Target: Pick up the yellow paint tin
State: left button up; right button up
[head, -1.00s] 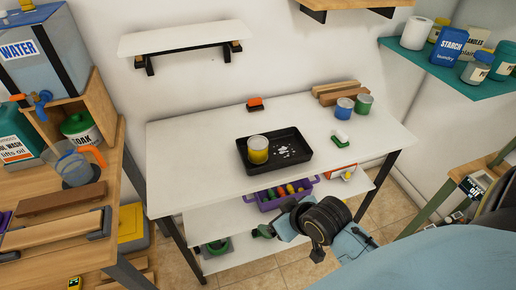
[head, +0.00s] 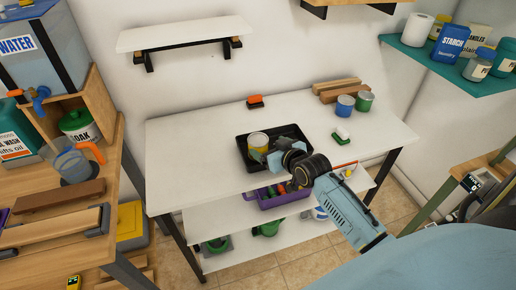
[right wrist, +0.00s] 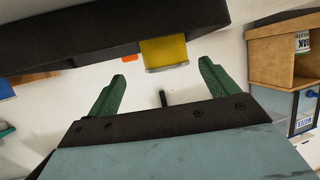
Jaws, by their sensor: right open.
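The yellow paint tin (head: 258,141) with a pale grey top stands upright in the black tray (head: 243,160) on the white table. My right gripper (head: 268,156) is at the tin's near right side, over the tray, and hides part of both. In the right wrist view the green fingers (right wrist: 162,72) are spread wide with nothing between them. The tin's yellow side (right wrist: 163,52) shows just beyond the fingertips, roughly centred between them, beside the dark tray (right wrist: 90,35). Whether a finger touches the tin I cannot tell. My left gripper is not in view.
A blue tin (head: 345,105) and a green tin (head: 365,101) stand at the back right, by wooden blocks (head: 338,90). The table's left part is clear.

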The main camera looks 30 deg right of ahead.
aim_at(262, 143)
jog(key=shift+a+b+x, duration=0.2)
jog(key=shift+b+x, duration=0.1)
jog(key=shift+x, duration=1.25)
jog(key=shift+a+b+x, duration=0.25)
jog(key=shift+x, duration=1.3)
jog(key=shift+w+r, duration=0.1)
jog(key=shift+r, duration=0.05)
jog(key=c, duration=1.1)
jog(key=shift+c, duration=0.5)
jog(key=shift+r, duration=0.1)
